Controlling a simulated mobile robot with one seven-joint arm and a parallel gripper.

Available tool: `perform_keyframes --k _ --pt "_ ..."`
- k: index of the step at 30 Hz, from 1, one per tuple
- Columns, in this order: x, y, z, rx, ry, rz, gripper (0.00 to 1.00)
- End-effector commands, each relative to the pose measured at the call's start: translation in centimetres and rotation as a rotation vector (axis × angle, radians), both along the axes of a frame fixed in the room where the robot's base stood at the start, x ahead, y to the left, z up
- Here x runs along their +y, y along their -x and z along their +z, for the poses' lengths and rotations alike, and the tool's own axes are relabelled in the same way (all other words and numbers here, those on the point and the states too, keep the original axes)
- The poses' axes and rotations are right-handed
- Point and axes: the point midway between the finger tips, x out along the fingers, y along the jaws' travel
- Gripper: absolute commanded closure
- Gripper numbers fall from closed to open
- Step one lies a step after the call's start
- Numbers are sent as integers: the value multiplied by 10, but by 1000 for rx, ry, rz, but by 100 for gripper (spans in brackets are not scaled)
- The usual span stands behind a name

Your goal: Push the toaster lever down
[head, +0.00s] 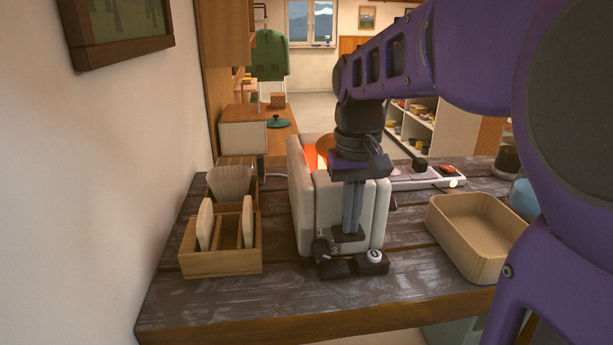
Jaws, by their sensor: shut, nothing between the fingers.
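The cream toaster (305,205) stands on the dark wooden counter, with an orange glow showing in its slot (312,155). My gripper (348,236) points down in front of the toaster's near face and hides much of it. Its fingers are shut with nothing between them. Just below the fingertips, low on the toaster's near end, are dark parts (336,268) and a white-topped knob (374,256). I cannot tell for sure which dark part is the lever, or whether the fingertips touch it.
A wooden rack (222,262) with bread slices stands left of the toaster, with paper filters (230,182) behind it. A tan basket (478,262) stands to the right. A white panel with controls (428,177) lies behind. The counter's front strip is clear.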

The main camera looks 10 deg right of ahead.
Motion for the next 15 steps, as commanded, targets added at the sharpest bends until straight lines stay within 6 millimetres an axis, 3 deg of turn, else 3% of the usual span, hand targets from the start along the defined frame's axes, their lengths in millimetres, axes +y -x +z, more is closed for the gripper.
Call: perform_keyframes --k 3,8,15 --pt "0 2 -7 13 -1 0 100" --pt "0 1 -2 15 -1 0 100" --pt "-1 -5 32 6 0 0 100"
